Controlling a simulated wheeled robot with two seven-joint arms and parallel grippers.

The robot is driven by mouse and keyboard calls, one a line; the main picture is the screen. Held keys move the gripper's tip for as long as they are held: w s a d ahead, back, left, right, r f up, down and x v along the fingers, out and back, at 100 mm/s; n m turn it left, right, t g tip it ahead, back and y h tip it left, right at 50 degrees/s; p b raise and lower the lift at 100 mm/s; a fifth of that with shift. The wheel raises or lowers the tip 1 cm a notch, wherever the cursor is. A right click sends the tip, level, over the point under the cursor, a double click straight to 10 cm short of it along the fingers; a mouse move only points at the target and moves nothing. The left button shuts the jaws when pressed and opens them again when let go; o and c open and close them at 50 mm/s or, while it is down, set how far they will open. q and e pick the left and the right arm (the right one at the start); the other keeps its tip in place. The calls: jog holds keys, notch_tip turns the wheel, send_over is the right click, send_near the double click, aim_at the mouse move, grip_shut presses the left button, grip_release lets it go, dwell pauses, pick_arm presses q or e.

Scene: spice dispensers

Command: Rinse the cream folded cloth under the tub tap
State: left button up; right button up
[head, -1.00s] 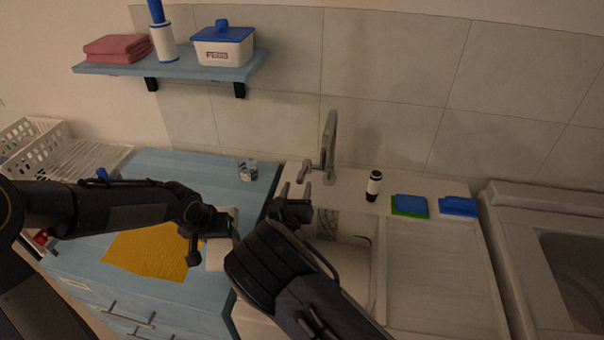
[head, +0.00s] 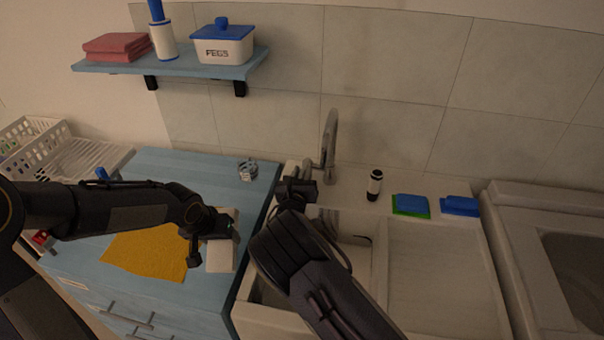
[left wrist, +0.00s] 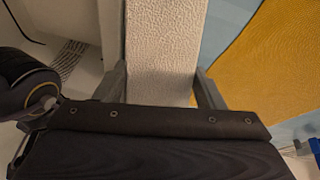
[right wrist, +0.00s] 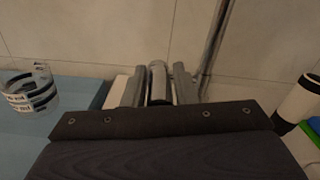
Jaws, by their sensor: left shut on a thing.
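The cream folded cloth (head: 221,258) lies on the blue counter left of the tub; it fills the middle of the left wrist view (left wrist: 165,45). My left gripper (head: 228,228) is shut on it, with one finger on each side. The tub (head: 345,222) is white, partly hidden by my right arm. The chrome tap (head: 330,145) rises behind it; I see no water running. My right gripper (head: 299,180) is beside the tap's left side. In the right wrist view its fingers (right wrist: 158,88) stand apart around a grey tap part, with narrow gaps.
A yellow cloth (head: 150,250) lies left of the cream one. A glass (head: 248,170) stands at the counter's back. A white dish rack (head: 85,160) is far left.

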grip_shut()
jog(key=shift+w+r+g, duration=0.1)
jog(key=shift+r+g, duration=0.3)
jog(key=o, duration=0.7)
grip_release()
jog(key=shift+c, duration=0.2)
jog(key=f+v, duration=0.1)
jog(key=v, duration=1.1)
jog(key=shift+r+p, duration=0.45)
jog(key=shift+r, duration=0.05)
jog(key=shift+d, duration=0.15)
